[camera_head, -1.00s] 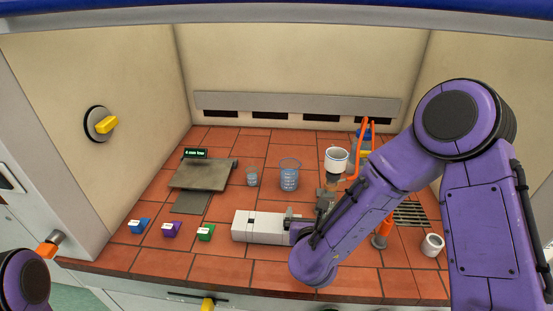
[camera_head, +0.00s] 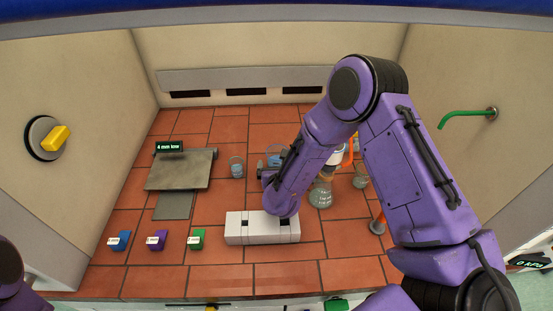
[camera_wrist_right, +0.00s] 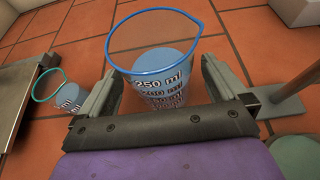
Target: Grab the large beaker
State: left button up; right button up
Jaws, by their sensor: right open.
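The large beaker (camera_wrist_right: 150,85) has a blue rim, a 250 ml mark and blue liquid inside. It stands upright on the tiled bench. In the right wrist view it sits between the two fingers of my right gripper (camera_wrist_right: 162,85), which is open around its near side. Whether a finger touches it I cannot tell. In the head view my right arm mostly hides the large beaker (camera_head: 273,153), and only part of its blue rim and wall shows. My left gripper is out of view.
A small beaker (camera_head: 237,168) stands left of the large one. A flask (camera_head: 320,193) stands to the right, close to my arm. A white block-shaped device (camera_head: 262,228) lies in front. A scale-like plate (camera_head: 178,170) and several coloured blocks (camera_head: 158,240) are at the left.

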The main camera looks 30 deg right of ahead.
jog(key=shift+x, duration=1)
jog(key=shift+s+r, duration=0.2)
jog(key=shift+s, duration=0.05)
jog(key=shift+w, duration=0.1)
jog(key=c, duration=1.2)
jog(key=shift+r, duration=0.1)
jog(key=shift+c, duration=0.2)
